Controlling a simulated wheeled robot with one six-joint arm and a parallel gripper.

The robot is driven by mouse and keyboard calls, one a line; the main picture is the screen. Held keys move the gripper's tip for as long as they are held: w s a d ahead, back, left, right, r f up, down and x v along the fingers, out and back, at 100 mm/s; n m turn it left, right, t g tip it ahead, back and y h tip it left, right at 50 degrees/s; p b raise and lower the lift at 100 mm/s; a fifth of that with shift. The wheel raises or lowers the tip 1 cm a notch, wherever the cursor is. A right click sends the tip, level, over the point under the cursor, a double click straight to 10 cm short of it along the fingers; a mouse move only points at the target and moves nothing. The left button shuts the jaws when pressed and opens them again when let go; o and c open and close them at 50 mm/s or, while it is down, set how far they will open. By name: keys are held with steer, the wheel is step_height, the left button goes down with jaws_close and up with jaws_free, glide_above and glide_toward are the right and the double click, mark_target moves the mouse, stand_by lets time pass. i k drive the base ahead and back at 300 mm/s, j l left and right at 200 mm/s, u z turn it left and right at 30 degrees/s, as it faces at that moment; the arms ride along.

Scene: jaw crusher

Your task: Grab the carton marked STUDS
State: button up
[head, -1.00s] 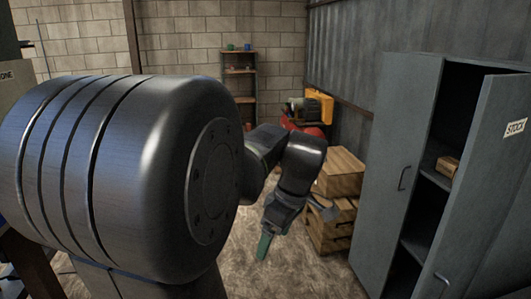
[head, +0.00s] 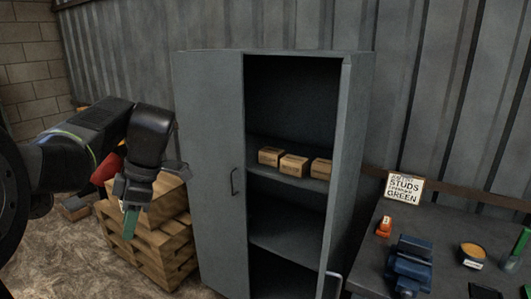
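Three small brown cartons stand in a row on a shelf of the grey cabinet (head: 208,150): a left one (head: 269,156), a middle one (head: 294,165) and a right one (head: 321,169), partly cut off by the cabinet's right side. Their markings are too small to read, so I cannot tell which says STUDS. My gripper (head: 132,205) points down, left of the cabinet and well apart from the cartons. A green piece (head: 130,223) shows at its tip; I cannot tell whether it is held or part of the fingers.
The cabinet's left door is shut; its right half is open. Wooden crates (head: 150,240) stand left of it.

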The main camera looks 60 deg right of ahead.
mark_target(271, 156)
steer(key=i+l+z, duration=0.2)
steer(key=i+z, duration=0.75)
steer(key=i+j+z, duration=0.25)
steer(key=i+z, duration=0.25)
steer(key=i+l+z, duration=0.45)
steer(key=i+l, duration=0.6)
